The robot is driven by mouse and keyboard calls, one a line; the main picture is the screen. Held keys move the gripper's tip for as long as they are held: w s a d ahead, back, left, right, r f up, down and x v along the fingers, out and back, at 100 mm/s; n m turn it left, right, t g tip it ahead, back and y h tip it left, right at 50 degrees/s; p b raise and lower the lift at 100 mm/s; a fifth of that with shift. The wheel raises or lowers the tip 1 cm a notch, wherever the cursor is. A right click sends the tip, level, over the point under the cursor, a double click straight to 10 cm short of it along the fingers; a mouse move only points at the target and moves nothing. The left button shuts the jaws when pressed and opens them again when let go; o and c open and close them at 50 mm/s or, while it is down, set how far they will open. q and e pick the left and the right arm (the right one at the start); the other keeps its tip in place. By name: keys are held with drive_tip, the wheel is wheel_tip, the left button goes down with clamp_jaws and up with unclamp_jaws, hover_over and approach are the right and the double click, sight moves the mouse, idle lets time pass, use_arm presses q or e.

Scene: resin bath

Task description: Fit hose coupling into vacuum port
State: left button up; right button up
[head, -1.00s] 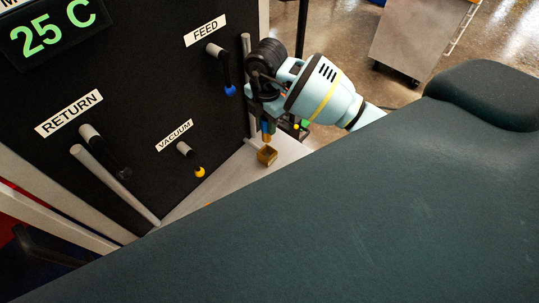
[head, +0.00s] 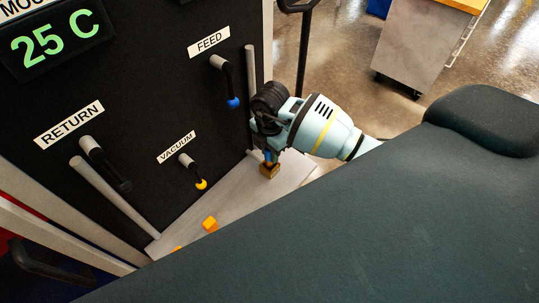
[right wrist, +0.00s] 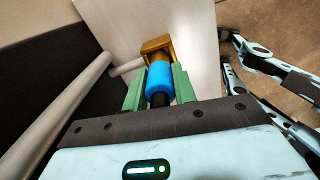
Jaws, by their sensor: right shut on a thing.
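The vacuum port (head: 190,165) is a short grey stub below the VACUUM label on the black panel, with a dark elbow ending in a yellow tip. My right gripper (right wrist: 157,92) is low over the grey shelf, right of and apart from this port. Its green fingers are shut on a blue cylinder with a black end (right wrist: 159,82), which looks like the hose coupling. A brass-coloured block (head: 270,171) sits at the cylinder's far end and shows in the right wrist view (right wrist: 158,45); whether they are joined I cannot tell.
The feed port (head: 227,80) with a blue tip and the return port (head: 103,160) with a dark tip jut from the panel. Grey upright bars flank them. An orange cube (head: 210,224) lies on the grey shelf (head: 240,207). A cart (head: 425,45) stands behind.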

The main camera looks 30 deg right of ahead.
use_arm(q)
drive_tip(key=shift+s+f, duration=0.2)
use_arm(e)
drive_tip(key=shift+f, duration=1.15)
drive_tip(key=shift+f, duration=0.1)
drive_tip(key=o, duration=1.1)
drive_tip(key=shift+c, duration=0.2)
wheel_tip(320, 180, up, 11)
drive_tip(key=shift+r+p, duration=0.15)
drive_tip(key=shift+p, duration=0.45)
drive_tip(key=shift+r, duration=0.5)
use_arm(q)
drive_tip(key=shift+w+a+r, duration=0.2)
drive_tip(key=shift+w+r, duration=0.55)
drive_tip(key=shift+r, duration=0.1)
